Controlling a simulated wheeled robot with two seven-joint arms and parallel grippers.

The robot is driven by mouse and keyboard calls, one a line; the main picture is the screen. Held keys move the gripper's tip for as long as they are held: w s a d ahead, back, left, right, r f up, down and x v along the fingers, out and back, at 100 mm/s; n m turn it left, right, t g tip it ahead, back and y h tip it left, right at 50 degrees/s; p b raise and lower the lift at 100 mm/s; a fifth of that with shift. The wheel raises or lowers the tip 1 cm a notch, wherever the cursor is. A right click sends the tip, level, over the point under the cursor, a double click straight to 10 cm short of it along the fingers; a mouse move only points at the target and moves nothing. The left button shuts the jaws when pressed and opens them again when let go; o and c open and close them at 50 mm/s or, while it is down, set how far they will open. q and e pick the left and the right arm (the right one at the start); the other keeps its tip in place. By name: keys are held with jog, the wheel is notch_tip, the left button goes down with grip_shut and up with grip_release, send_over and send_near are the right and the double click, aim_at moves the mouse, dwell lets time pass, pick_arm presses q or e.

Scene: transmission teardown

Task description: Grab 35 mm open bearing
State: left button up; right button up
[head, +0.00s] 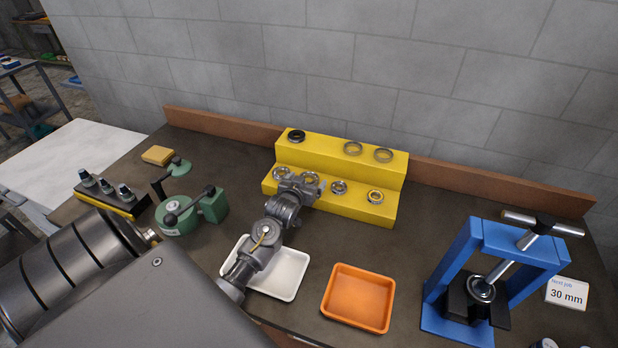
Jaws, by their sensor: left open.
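A yellow two-step rack (330,205) stands at the back of the bench. On its lower step lie bearings: one at the left (281,173), one at the gripper (311,177), one right of it (339,187) and one at the right end (375,197). The upper step holds a dark ring (296,136) and two lighter rings (353,148). No size marks are readable, so I cannot tell which is the 35 mm open bearing. My left gripper (312,186) is open at the lower step, close to the second bearing, which it partly hides. My right gripper is out of view.
A white tray (292,284) lies partly under my left arm, with an orange tray (358,298) to its right. A blue press (440,285) stands at right beside a "30 mm" card (567,293). A green tool (212,207) stands left. A wall is behind.

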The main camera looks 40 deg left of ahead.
pick_arm(q)
jog(key=shift+w+a+f, duration=0.15)
jog(key=shift+w, duration=0.2)
jog(key=c, duration=1.2)
jog(key=shift+c, duration=0.4)
